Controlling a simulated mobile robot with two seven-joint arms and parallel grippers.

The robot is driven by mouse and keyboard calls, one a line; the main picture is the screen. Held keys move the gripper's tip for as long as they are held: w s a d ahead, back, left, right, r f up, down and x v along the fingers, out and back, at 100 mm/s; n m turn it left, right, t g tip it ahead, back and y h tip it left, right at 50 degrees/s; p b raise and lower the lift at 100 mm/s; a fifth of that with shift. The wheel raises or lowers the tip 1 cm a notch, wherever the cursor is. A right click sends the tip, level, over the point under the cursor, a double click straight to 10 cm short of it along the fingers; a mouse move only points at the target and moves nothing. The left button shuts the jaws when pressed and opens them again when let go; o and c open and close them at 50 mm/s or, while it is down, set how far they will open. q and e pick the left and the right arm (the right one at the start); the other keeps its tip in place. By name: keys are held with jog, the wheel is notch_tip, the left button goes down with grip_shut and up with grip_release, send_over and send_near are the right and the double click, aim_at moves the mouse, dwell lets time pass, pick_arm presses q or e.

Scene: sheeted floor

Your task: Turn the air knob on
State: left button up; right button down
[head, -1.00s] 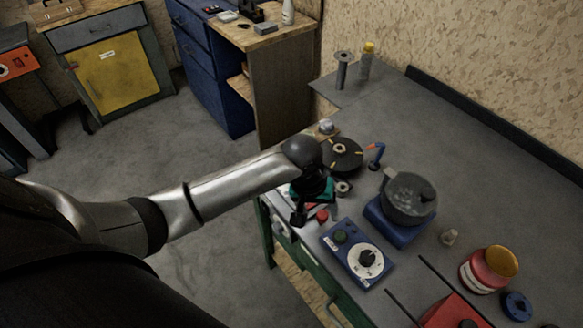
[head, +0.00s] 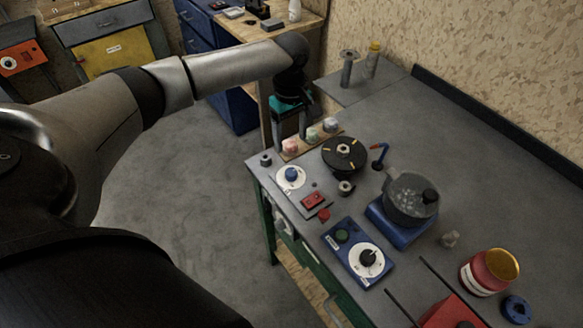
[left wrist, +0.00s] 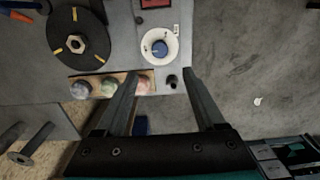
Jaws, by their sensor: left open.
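A blue knob on a white round dial (head: 291,175) sits on a grey panel at the bench's left corner, beside a red switch (head: 313,200). The blue knob also shows in the left wrist view (left wrist: 160,47), ahead of the fingertips. A black knob on a white dial (head: 368,257) sits on a blue box with a green button (head: 341,236). The labels are too small to tell which knob is for air. My left gripper (head: 291,130) is open and empty, above and behind the blue knob. It also shows in the left wrist view (left wrist: 160,75). My right gripper is out of view.
A wooden strip with several pale round pieces (head: 313,133) lies close by the left gripper. A black disc (head: 345,153) and a pot on a blue base (head: 410,200) stand to the right. A small dark peg (head: 266,160) stands at the bench corner.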

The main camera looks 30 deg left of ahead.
aim_at(291, 172)
pick_arm(q)
notch_tip(291, 172, down, 12)
jog(key=shift+f+b, duration=0.1)
jog(key=shift+b, duration=0.9)
grip_shut()
